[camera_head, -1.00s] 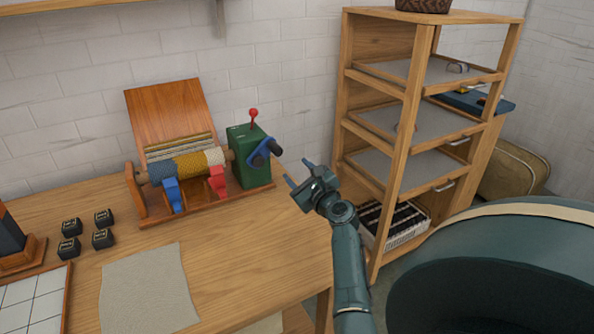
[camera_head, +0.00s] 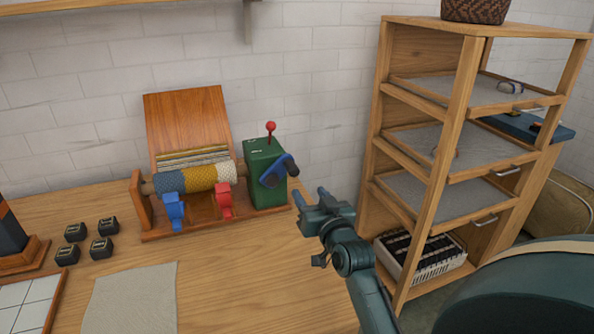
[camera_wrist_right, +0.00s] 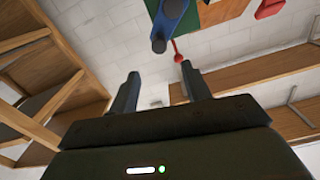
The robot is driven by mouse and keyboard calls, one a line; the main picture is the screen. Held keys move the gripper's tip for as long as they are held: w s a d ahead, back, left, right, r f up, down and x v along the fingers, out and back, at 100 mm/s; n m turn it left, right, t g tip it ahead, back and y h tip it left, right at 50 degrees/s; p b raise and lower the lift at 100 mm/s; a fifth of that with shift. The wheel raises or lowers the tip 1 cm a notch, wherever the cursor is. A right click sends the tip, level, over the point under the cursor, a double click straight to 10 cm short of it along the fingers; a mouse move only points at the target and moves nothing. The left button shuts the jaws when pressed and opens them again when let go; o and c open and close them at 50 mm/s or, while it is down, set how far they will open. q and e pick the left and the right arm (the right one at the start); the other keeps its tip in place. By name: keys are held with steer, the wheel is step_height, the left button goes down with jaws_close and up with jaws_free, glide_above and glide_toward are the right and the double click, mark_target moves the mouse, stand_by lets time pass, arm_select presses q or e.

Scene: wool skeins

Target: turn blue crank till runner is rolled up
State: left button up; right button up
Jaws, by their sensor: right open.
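The blue crank (camera_head: 271,178) with its dark knob is on the right side of a green box (camera_head: 262,160) topped by a red ball lever. It also shows at the top of the right wrist view (camera_wrist_right: 174,16). The runner (camera_head: 200,178), a woven band of blue, yellow and white, is around the wooden roller, and a striped flat part lies behind it. My right gripper (camera_head: 310,196) is open and empty, below and right of the crank, apart from it. In the right wrist view its fingers (camera_wrist_right: 160,74) have the crank's knob beyond them. My left gripper is out of view.
A blue clamp (camera_head: 174,208) and a red clamp (camera_head: 224,200) stand at the roller's front. Several small black blocks (camera_head: 101,248) and a beige cloth (camera_head: 130,300) lie to the left. A wooden shelf (camera_head: 450,150) stands right of my arm.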

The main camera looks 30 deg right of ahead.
mark_target(295, 172)
steer(key=x, duration=1.1)
steer(key=shift+w+d, duration=0.2)
steer(key=shift+w, duration=0.15)
steer(key=shift+c, duration=0.6)
jaws_close()
